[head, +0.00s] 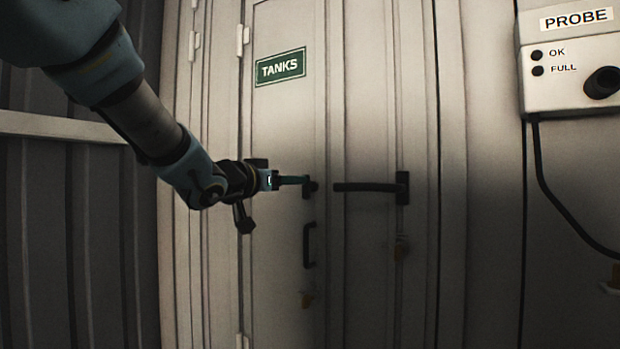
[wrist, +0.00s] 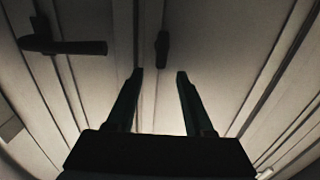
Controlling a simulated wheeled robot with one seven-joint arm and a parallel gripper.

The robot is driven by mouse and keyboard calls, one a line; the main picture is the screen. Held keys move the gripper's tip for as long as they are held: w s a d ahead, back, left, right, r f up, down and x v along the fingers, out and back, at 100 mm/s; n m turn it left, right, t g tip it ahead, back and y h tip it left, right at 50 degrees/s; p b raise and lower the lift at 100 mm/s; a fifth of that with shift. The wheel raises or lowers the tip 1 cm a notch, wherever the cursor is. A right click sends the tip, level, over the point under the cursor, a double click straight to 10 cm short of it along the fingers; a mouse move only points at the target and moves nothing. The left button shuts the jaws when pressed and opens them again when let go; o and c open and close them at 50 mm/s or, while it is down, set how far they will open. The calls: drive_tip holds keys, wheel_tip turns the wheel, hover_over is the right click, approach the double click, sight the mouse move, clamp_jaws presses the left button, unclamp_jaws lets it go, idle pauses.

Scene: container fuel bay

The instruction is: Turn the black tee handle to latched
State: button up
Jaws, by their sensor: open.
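The black tee handle (head: 309,188) is a small dark piece on the pale door panel under the TANKS sign, partly hidden by my gripper in the head view. In the wrist view it appears as a short dark bar (wrist: 162,49), roughly lengthwise between the lines of my two fingers and just beyond their tips. My gripper (head: 303,181) reaches toward it from the left. In the wrist view my gripper (wrist: 160,74) is open and empty, its two fingers apart. I cannot tell whether a fingertip touches the handle.
A long black lever handle (head: 368,187) lies level on the right door leaf; it also shows in the wrist view (wrist: 70,46). A black pull handle (head: 308,244) is below the tee handle. A PROBE box (head: 570,80) with a cable hangs at right. A corrugated wall (head: 70,230) stands left.

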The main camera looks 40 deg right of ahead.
sight(306, 187)
drive_tip(key=p+x, duration=0.2)
drive_tip(key=x, duration=0.6)
drive_tip(key=shift+w, duration=0.1)
clamp_jaws()
idle(0.4)
